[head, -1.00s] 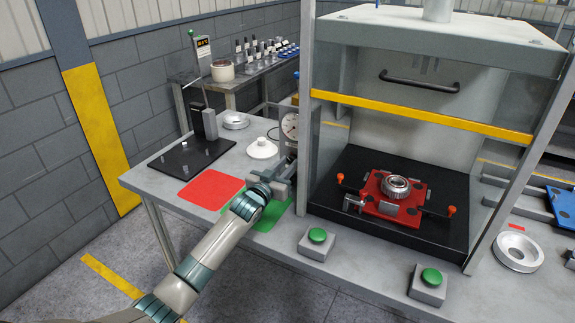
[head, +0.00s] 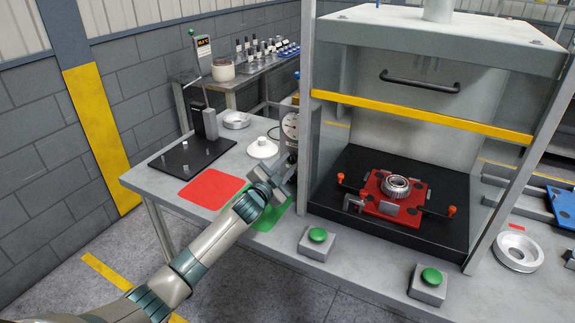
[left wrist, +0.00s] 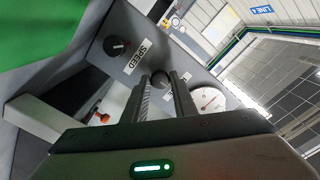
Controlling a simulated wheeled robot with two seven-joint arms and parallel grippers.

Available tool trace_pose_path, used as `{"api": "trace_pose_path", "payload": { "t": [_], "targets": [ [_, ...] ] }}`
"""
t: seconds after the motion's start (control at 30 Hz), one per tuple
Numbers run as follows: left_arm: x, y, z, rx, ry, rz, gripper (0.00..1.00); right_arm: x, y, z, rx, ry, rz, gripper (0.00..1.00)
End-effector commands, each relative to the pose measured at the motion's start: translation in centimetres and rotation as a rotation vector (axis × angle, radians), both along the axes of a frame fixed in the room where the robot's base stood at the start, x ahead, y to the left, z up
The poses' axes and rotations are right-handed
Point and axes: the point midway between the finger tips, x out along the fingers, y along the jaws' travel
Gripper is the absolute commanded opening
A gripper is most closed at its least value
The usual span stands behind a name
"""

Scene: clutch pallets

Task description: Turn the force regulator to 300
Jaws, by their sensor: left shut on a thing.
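The force regulator is a dark round knob (left wrist: 160,77) on the grey control panel of the press, beside a partly hidden label. My left gripper (head: 287,168) is at the panel on the left side of the press. In the left wrist view its two fingers (left wrist: 163,92) are shut on the knob, one on each side. A round white pressure gauge (head: 290,125) is just above the gripper; it also shows in the left wrist view (left wrist: 208,99), its reading too small to tell. In the head view the knob is hidden. My right gripper is not in view.
A second black knob (left wrist: 117,47), marked SPEED, sits on the same panel. The press frame (head: 304,110) stands close to the right of my gripper. A red mat (head: 211,191) and a green mat (head: 268,218) lie on the table. Two green buttons (head: 317,235) (head: 431,276) are at the front.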

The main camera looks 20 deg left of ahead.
Motion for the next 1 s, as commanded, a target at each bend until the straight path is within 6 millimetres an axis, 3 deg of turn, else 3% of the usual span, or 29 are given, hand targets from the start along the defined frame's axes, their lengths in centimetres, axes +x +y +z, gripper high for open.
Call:
{"api": "trace_pose_path", "payload": {
  "t": [0.5,0.53,0.6,1.0],
  "targets": [
    [-0.02,-0.01,-0.09,0.031,-0.001,0.0,0.02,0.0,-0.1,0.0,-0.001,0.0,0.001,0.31],
    [-0.02,-0.01,-0.09,0.031,-0.001,0.0,0.27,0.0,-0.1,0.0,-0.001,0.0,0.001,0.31],
    [-0.02,0.0,-0.08,0.031,-0.001,0.0,0.43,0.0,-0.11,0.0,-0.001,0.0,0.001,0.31],
    [-0.19,0.01,-0.07,0.03,-0.002,0.0,0.43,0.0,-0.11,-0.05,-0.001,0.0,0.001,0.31]
  ]
}}
